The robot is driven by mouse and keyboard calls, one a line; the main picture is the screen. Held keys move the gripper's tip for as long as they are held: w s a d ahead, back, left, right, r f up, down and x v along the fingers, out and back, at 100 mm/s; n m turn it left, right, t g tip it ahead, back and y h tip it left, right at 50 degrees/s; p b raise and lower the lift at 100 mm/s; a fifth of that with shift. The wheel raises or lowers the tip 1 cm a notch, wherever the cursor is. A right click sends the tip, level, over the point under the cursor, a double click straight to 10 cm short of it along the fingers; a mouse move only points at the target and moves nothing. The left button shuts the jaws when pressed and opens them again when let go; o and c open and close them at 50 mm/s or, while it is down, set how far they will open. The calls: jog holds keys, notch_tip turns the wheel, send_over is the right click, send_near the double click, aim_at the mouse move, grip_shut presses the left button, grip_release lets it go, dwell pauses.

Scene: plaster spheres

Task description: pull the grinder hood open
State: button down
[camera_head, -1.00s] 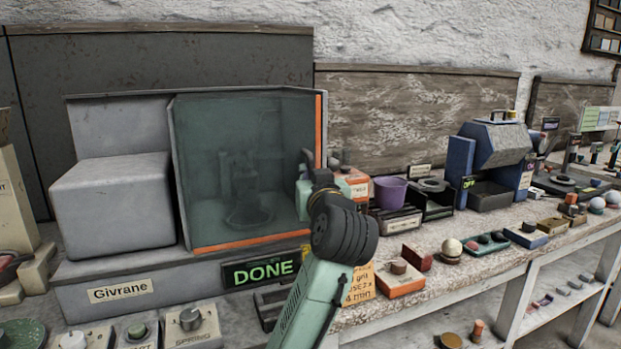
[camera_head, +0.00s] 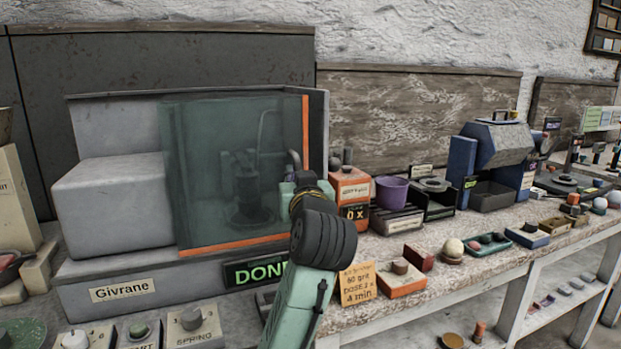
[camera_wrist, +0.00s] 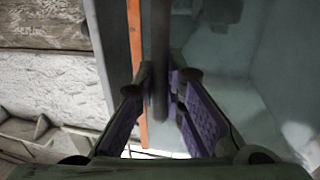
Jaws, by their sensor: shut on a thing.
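The grinder hood (camera_head: 200,140) is a see-through, teal-tinted panel with orange strips along its right and bottom edges. It covers most of the grinder's opening, and a dark machine part shows dimly behind it. My gripper (camera_head: 296,170) is at the hood's right edge in the head view, where my own wrist hides the fingers' contact. In the wrist view my gripper (camera_wrist: 162,88) has its purple-padded fingers on both sides of a dark upright bar, the hood handle (camera_wrist: 160,45), and is shut on it. An orange strip (camera_wrist: 137,60) runs beside the bar.
The grey grinder body (camera_head: 110,205) carries a "Givrane" label and a green lit display (camera_head: 252,273), partly hidden by my arm. To the right stand an orange box (camera_head: 350,187), a purple cup (camera_head: 391,190) and an orange note card (camera_head: 357,284).

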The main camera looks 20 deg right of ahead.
jog(key=a, duration=0.7)
jog(key=a+p, duration=0.1)
jog(key=a, duration=1.4)
jog(key=shift+s+p, duration=0.4)
jog(key=c, duration=1.7)
grip_release()
jog(key=shift+o, duration=0.2)
send_near(183, 187)
jog(key=shift+s, duration=0.65)
